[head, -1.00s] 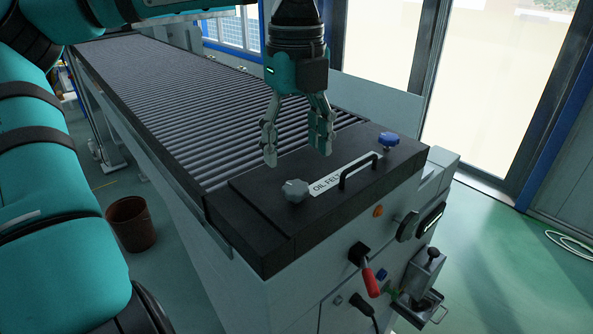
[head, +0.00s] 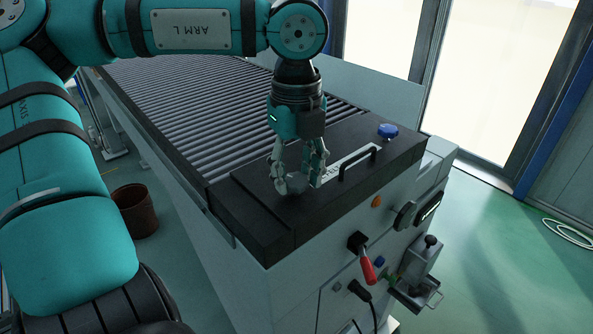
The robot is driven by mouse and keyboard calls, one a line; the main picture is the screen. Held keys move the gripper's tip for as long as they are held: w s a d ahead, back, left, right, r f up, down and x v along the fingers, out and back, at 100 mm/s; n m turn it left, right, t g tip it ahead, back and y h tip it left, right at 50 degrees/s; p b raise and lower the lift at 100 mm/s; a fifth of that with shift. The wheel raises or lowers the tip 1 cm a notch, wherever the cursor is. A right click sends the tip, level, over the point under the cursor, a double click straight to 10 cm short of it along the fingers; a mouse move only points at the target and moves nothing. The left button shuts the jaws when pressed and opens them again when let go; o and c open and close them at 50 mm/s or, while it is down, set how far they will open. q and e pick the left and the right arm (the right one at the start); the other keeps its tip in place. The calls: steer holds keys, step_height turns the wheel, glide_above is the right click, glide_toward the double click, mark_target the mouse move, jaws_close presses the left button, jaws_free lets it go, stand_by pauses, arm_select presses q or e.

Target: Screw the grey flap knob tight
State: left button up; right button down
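The grey flap knob (head: 295,184) sits on the near left part of the dark flap (head: 262,211) at the end of the roller conveyor. My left gripper (head: 298,183) points down over it, with its fingers on either side of the knob. The fingers partly hide the knob, and I cannot tell whether they press on it. A black bar handle (head: 358,164) and a blue knob (head: 388,131) are farther right on the flap. The white label beside the grey knob is partly covered by the gripper. My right gripper is not in view.
The roller bed (head: 190,110) runs back to the left. The front panel carries a red lever (head: 367,268), an orange button (head: 376,202) and a small metal holder (head: 416,270). A brown bin (head: 135,211) stands on the floor at left. The floor at right is mostly clear.

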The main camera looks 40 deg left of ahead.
arm_select(q)
steer(key=c, duration=0.5)
